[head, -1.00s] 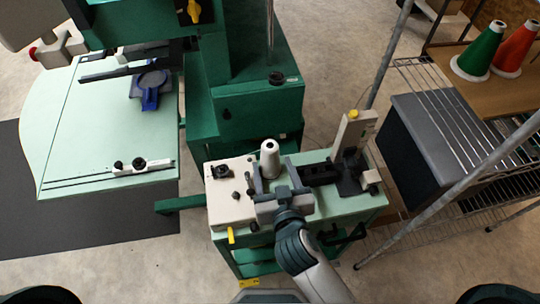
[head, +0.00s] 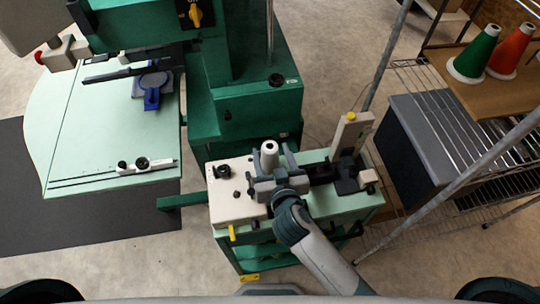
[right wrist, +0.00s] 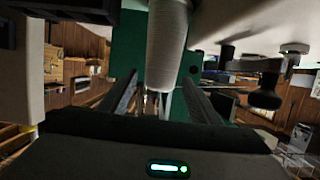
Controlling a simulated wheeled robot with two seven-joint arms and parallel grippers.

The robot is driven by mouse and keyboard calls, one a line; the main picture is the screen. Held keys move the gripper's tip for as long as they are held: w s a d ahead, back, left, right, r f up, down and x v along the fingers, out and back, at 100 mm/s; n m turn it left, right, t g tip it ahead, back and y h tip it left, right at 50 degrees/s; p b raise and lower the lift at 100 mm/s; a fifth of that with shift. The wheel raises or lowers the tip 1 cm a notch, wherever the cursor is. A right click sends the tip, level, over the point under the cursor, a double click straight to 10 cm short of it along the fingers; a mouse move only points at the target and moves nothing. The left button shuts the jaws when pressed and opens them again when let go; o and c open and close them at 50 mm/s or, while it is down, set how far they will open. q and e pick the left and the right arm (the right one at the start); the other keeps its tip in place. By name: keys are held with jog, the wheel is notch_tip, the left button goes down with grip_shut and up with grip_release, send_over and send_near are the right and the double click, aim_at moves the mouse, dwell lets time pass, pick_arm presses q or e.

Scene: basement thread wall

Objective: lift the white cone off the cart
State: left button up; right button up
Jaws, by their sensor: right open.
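The white cone (head: 269,150) stands upright on the small green cart (head: 345,210), near its left part. My right gripper (head: 272,158) reaches in from the front with its fingers open on either side of the cone's body. In the right wrist view the cone (right wrist: 167,48) is ahead, in line with the gap between the dark fingers of the right gripper (right wrist: 162,95). I cannot tell whether either finger touches it. The cone's lower part is hidden by the gripper in the head view. My left gripper is not in view.
A cream plate (head: 236,196) with black knobs lies left of the cone. A cream upright block (head: 350,135) with a yellow cap stands to the right. The large green machine (head: 245,100) is behind. A wire rack (head: 455,125) holds green and red cones at the right.

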jog(key=shift+w+a, duration=0.1)
jog(key=shift+w, duration=0.15)
jog(key=shift+c, duration=0.5)
grip_shut()
notch_tip(320, 180, up, 8)
jog(key=shift+r+b, duration=0.25)
jog(key=shift+b, duration=0.5)
jog(key=shift+r, duration=0.75)
